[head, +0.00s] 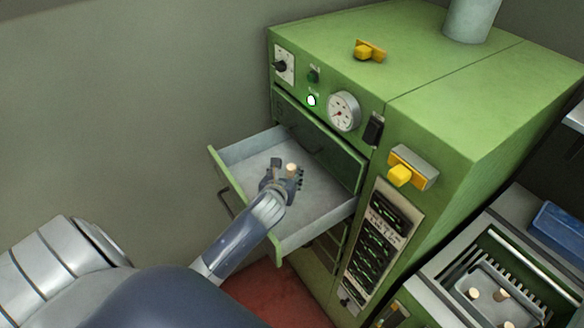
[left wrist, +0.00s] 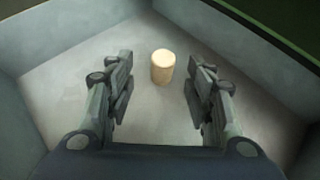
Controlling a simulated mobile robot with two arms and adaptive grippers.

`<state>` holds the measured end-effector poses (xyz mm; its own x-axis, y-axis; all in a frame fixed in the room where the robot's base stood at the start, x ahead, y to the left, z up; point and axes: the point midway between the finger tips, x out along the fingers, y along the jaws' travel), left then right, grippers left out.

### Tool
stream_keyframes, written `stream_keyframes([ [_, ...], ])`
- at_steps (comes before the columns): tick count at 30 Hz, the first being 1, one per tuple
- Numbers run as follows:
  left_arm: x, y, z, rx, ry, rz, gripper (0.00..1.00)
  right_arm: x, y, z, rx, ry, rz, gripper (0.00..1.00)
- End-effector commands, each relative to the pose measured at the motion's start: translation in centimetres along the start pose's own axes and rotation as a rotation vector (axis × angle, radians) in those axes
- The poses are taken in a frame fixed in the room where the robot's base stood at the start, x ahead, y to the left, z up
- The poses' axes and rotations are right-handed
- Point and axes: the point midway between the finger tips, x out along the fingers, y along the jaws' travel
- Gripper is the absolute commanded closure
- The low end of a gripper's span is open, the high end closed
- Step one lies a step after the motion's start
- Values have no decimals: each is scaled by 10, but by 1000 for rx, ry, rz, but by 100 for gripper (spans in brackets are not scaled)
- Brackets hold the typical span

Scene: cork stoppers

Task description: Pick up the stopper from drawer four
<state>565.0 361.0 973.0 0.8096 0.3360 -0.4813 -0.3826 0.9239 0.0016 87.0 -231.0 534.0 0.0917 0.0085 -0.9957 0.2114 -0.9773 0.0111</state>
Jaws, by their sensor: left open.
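The cork stopper (head: 292,169) is a small pale cylinder standing upright in the open drawer (head: 318,214) of the green cabinet. In the left wrist view the stopper (left wrist: 163,66) stands on the grey drawer floor, just beyond and between my fingertips. My left gripper (head: 284,174) reaches down into the drawer. Its two fingers (left wrist: 160,88) are apart with nothing between them, and the stopper shows no contact with either one. The drawer's number cannot be read. My right gripper is not in view.
The green cabinet (head: 440,110) stands behind and right of the drawer. The drawer's walls surround my gripper. At lower right, a grey tray (head: 462,292) holds several stoppers, with a blue box (head: 558,228) nearby. A yellow handle (head: 400,175) sticks out from the cabinet front.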

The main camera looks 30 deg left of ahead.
Motion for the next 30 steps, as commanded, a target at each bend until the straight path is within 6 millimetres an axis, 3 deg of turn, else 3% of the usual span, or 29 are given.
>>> stream_keyframes([
  [8, 15, -1, 3, -4, -1, 0, 51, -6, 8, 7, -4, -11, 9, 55],
  [19, 54, -4, 6, -2, -2, 0, 51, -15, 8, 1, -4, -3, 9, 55],
  [30, 60, -4, 6, -2, -3, -1, 51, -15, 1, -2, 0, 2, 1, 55],
])
